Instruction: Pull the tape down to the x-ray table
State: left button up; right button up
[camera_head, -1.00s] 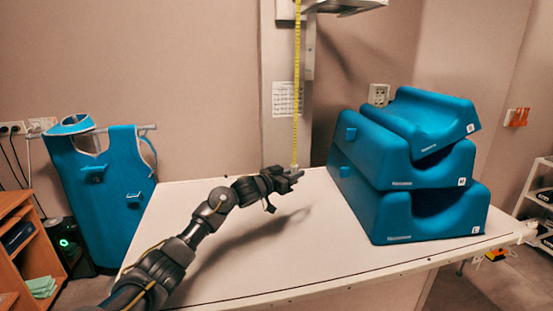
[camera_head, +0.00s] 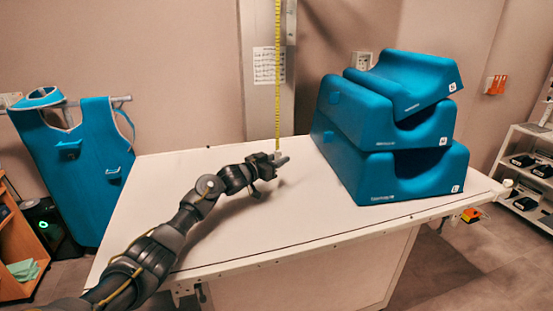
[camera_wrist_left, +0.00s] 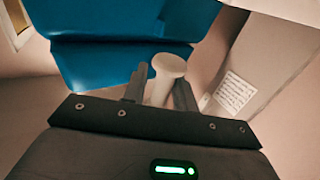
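The yellow measuring tape (camera_head: 278,75) hangs straight down in front of the wall column in the head view. Its lower end is at my left gripper (camera_head: 276,160), low over the x-ray table (camera_head: 250,225), near the table's back edge. In the left wrist view a pale round-headed knob (camera_wrist_left: 168,68) sits between the two dark fingers (camera_wrist_left: 158,92), which are closed around it. I take it as the tape's end piece. I cannot tell whether the gripper or the knob touches the tabletop. My right gripper is in neither view.
Blue stacked cushions (camera_head: 390,130) stand on the table just right of my left gripper. A blue apron (camera_head: 80,165) hangs at the left, beside a wooden cabinet (camera_head: 20,250). A white shelf (camera_head: 530,185) stands at the right. The table's front middle is clear.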

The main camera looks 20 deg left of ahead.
pick_arm(q)
jog(key=shift+o, duration=0.7)
jog(key=shift+r, duration=0.1)
jog(key=shift+a, duration=0.1)
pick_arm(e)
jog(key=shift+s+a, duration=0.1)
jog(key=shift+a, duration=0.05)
